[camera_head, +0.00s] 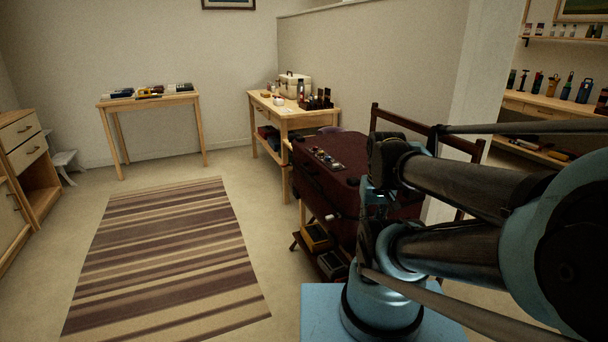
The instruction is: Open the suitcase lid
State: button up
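A dark maroon case-like body (345,153) with black corner pieces stands right of centre in the head view; I take it as the suitcase, though its lid seam is not clear. Its top looks flat and shut, with several small items (327,158) on it. My arm hides its right part. A smaller cream case (294,84) with a brown handle stands on the wooden table behind it and also looks shut. My arm fills the right foreground; I cannot make out my gripper's fingers.
Dark bins (317,238) sit low beneath the maroon body. The wooden table (291,117) is just behind it, and a chair-like wooden frame (440,134) is behind my arm. The striped rug (170,260) and floor at left are clear. Drawers (22,147) stand far left.

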aim_at(339, 186)
jog(key=k, duration=0.95)
jog(key=u, duration=0.75)
jog(key=i, duration=0.95)
jog(key=z, duration=0.05)
